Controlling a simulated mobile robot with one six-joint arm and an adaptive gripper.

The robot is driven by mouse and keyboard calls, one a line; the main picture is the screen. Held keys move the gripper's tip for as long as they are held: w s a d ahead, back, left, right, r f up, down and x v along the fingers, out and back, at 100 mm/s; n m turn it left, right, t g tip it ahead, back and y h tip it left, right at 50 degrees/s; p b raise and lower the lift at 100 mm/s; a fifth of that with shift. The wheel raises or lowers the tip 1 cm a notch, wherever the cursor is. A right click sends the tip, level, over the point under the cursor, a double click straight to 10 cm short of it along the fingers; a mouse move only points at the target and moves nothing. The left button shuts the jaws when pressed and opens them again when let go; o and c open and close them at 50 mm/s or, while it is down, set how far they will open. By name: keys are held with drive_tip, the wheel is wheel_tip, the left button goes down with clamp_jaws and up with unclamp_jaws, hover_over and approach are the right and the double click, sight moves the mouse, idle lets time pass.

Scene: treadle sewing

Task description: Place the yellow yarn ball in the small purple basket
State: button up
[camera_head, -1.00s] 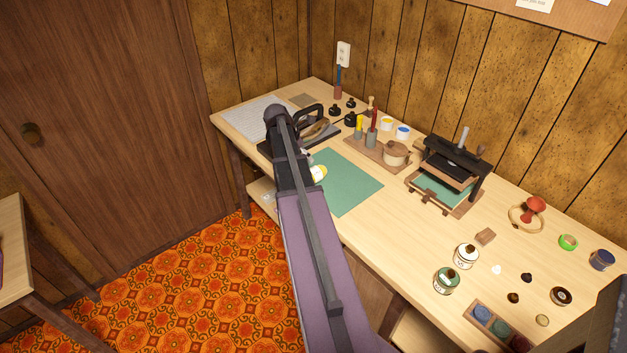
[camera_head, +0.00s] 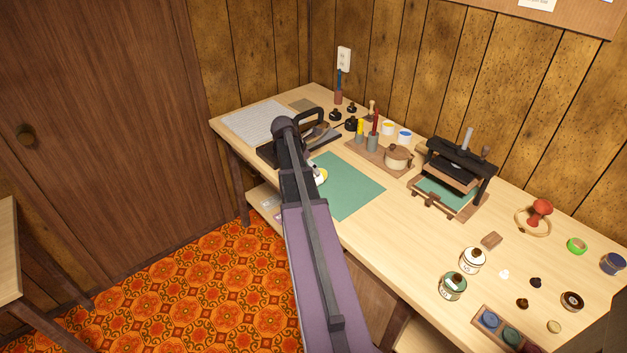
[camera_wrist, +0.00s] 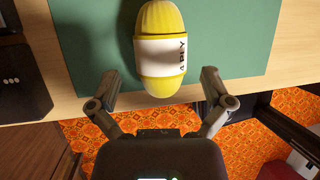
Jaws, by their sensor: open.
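The yellow yarn ball (camera_wrist: 161,88), a plump skein with a white paper band marked "4 PLY", lies on the green mat (camera_wrist: 229,50) near the table's front edge in the wrist view. In the head view a small part of the yarn ball (camera_head: 322,176) shows beside my arm. My gripper (camera_wrist: 161,78) is open and empty, with one finger on each side of the ball's near end and gaps between. In the head view my arm hides the gripper. I cannot make out the small purple basket in either view.
A flat iron-like tool on a dark base (camera_head: 324,138) stands just behind my arm. A wooden tray with a pot (camera_head: 397,157) and a black press (camera_head: 456,172) stand along the back. Jars (camera_head: 453,286) and small items fill the right. The mat's right part (camera_head: 352,189) is clear.

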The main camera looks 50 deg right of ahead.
drive_tip(key=shift+f, duration=0.2)
drive_tip(key=shift+b+x, duration=2.4)
drive_tip(key=shift+x, duration=0.05)
drive_tip(key=c, duration=1)
drive_tip(key=shift+r, duration=0.1)
drive_tip(key=shift+r, duration=0.1)
wheel_tip(320, 180, up, 3)
drive_tip(key=p, duration=0.3)
drive_tip(key=shift+r, duration=0.1)
drive_tip(key=shift+s+a+r+p, duration=0.1)
drive_tip(key=shift+s+r+p, duration=0.2)
drive_tip(key=shift+p, duration=0.2)
drive_tip(key=s+a, duration=0.7)
drive_tip(key=s+a+r+p, duration=0.1)
drive_tip(key=s+a, duration=0.2)
drive_tip(key=s, duration=0.1)
drive_tip(key=shift+s+a, duration=0.15)
drive_tip(key=shift+a, duration=0.1)
